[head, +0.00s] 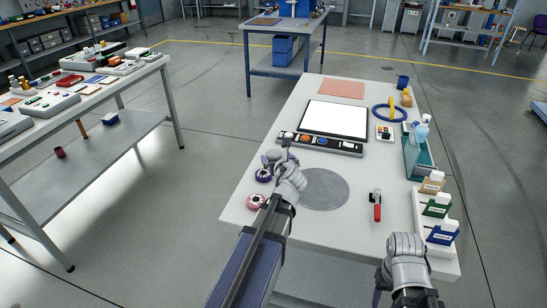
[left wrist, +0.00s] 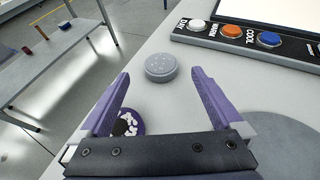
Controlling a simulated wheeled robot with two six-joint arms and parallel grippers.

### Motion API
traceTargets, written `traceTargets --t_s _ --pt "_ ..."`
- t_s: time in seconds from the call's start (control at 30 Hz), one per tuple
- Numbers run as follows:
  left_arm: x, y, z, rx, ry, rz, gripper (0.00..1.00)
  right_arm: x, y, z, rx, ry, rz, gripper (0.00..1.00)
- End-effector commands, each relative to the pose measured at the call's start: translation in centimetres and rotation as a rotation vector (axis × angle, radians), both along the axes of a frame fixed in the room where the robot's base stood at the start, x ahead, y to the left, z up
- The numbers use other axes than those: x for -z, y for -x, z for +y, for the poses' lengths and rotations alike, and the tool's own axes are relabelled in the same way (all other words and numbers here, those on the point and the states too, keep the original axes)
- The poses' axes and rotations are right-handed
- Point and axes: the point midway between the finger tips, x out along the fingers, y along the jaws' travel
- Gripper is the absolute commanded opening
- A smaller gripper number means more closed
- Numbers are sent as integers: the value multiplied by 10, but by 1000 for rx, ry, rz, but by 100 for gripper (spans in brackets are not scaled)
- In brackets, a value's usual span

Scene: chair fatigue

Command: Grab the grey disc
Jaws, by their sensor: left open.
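The small grey disc (left wrist: 161,68) lies flat on the pale table in the left wrist view, ahead of my left gripper (left wrist: 160,76) and roughly centred between its fingertips. The purple fingers are open and I see no contact with the disc. In the head view my left gripper (head: 279,150) is over the table's left edge, and its body makes the small disc hard to pick out. My right gripper (head: 408,288) is at the bottom right of the head view, before the table's front edge; its jaws are not clear.
A purple-rimmed disc (head: 263,175) and a pink-rimmed disc (head: 256,201) lie near the left edge. A button panel (head: 320,143) is just beyond the gripper. A large flat grey circle (head: 324,189) is to the right, then a red-handled tool (head: 376,208).

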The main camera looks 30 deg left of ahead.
Motion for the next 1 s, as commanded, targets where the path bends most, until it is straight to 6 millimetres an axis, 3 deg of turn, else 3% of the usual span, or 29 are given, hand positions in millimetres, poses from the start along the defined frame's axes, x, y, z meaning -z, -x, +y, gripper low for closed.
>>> traceTargets --t_s 0.27,0.6,0.83,1.0 --pt "6 -9 7 0 1 -1 100 6 0 0 0 0 0 50" --pt "24 -41 33 -1 1 -1 100 24 0 0 0 0 0 50" --pt "23 -40 34 1 0 0 100 23 0 0 0 0 0 50" --pt "23 -40 33 1 1 -1 82 23 0 0 0 0 0 50"
